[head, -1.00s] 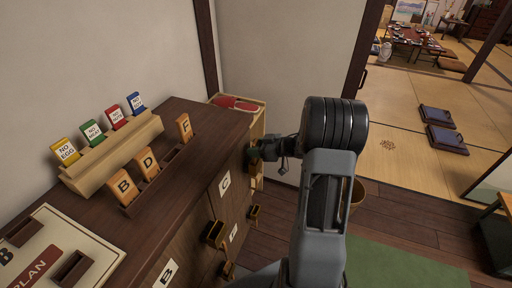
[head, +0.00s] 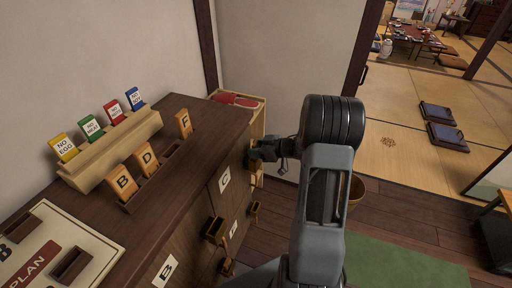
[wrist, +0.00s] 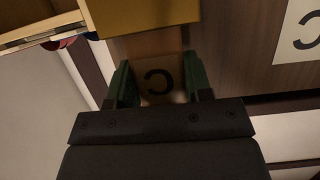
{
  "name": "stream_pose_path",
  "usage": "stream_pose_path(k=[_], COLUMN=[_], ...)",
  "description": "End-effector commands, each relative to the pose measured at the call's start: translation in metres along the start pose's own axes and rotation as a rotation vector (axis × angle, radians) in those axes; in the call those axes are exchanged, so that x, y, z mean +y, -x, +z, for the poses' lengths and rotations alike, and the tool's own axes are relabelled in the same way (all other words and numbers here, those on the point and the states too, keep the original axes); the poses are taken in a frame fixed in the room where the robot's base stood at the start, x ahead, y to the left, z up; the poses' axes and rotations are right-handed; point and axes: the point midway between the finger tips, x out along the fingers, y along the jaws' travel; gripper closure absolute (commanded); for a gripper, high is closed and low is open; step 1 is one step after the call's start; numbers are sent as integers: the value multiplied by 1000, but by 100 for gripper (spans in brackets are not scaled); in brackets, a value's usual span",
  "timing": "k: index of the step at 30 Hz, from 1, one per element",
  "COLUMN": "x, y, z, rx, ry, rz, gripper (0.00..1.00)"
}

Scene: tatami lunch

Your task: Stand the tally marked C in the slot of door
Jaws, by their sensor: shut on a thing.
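My gripper (head: 264,152) is beyond the far right end of the dark cabinet, near the pale shelf unit. In the wrist view its green fingers (wrist: 159,88) are shut on the tally marked C (wrist: 159,82), a wooden piece whose letter looks turned around. The gripper hides the tally in the head view. A white label marked C (head: 224,179) is on a cabinet door; part of it shows in the wrist view (wrist: 300,30). Small wooden holders (head: 254,210) stick out from the cabinet front. I cannot tell clearly which holder belongs to door C.
Tallies B (head: 122,182), D (head: 147,158) and F (head: 184,123) stand in a rack on the cabinet top. Coloured cards (head: 90,127) stand behind them. A yellowish wooden part (wrist: 145,12) lies close beyond the fingers. The dark floor (head: 385,210) at right is open.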

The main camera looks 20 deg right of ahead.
Motion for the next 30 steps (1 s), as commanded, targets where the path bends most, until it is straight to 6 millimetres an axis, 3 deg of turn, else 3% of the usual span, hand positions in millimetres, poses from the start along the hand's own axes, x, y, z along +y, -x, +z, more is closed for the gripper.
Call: stream_pose_path(k=[29,30], x=[0,0], y=[-4,-4], z=[10,10], rx=[0,0], ry=[1,1], rz=[0,0], gripper=[81,50])
